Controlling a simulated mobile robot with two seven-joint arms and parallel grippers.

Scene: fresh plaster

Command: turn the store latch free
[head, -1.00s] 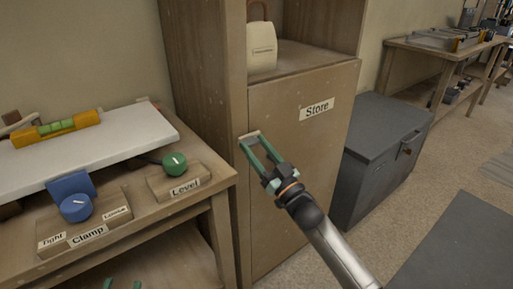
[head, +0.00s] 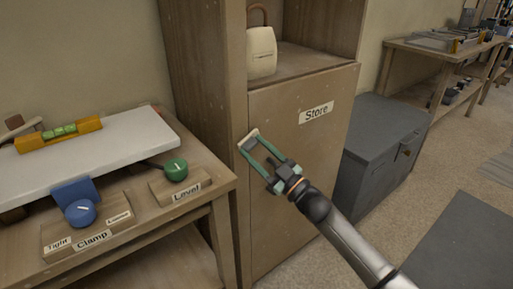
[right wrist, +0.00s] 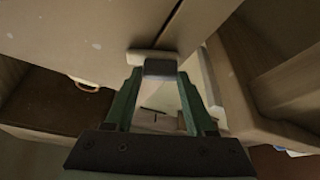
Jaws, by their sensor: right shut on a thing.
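The store door (head: 300,175) is a tan cabinet door with a "Store" label (head: 316,113); it looks closed. The store latch (head: 247,136) is a small pale piece at the door's upper left edge, tilted in the head view. My right gripper (head: 255,147) reaches it from the lower right, with its green fingers shut on it. In the right wrist view the latch (right wrist: 147,57) shows as a pale bar with a dark grey block between my fingertips (right wrist: 160,72). The fingers cover part of it. My left gripper is not in view.
At left a bench carries a white board (head: 85,155), a yellow level (head: 58,134), a blue clamp knob (head: 80,212) and a green level knob (head: 176,170). A beige case (head: 262,53) sits on the shelf above the door. A grey chest (head: 385,145) stands at right.

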